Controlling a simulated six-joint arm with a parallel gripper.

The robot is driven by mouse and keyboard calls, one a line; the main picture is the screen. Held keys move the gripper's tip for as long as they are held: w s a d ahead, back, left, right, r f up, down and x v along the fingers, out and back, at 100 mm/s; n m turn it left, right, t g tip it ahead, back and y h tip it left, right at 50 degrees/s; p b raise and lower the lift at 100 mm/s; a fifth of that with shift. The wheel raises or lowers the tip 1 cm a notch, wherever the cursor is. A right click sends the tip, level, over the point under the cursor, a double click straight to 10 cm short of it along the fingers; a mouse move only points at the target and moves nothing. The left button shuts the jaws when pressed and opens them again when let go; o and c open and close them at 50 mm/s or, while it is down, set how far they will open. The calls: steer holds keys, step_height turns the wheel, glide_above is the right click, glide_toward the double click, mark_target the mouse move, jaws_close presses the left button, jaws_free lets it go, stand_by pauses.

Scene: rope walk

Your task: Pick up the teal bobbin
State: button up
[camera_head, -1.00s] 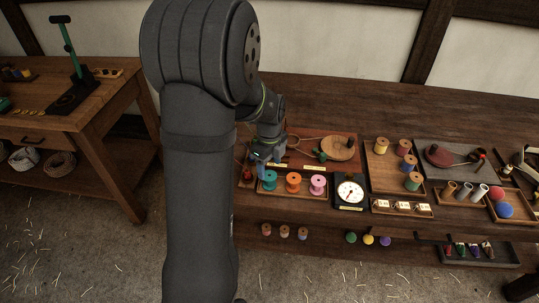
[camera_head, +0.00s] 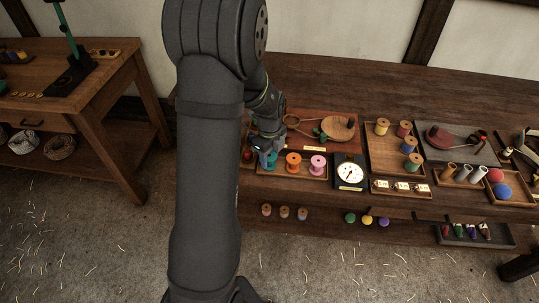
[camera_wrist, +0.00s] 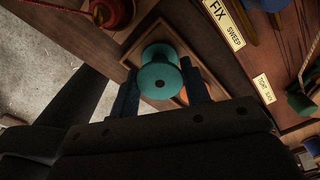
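The teal bobbin (camera_head: 266,161) stands in the shallow wooden tray (camera_head: 327,176) at the front of the bench, at the left end of a row with an orange bobbin (camera_head: 293,162) and a pink bobbin (camera_head: 318,164). My gripper (camera_wrist: 163,85) is open over it, pointing down.
A dial scale (camera_head: 349,172) stands right of the tray. A red item (camera_wrist: 111,12) lies left of the bobbin in the wrist view. Behind are a round wooden disc (camera_head: 338,127) and a tray of several spools (camera_head: 385,158).

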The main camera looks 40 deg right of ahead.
steer(key=shift+r, duration=4.05)
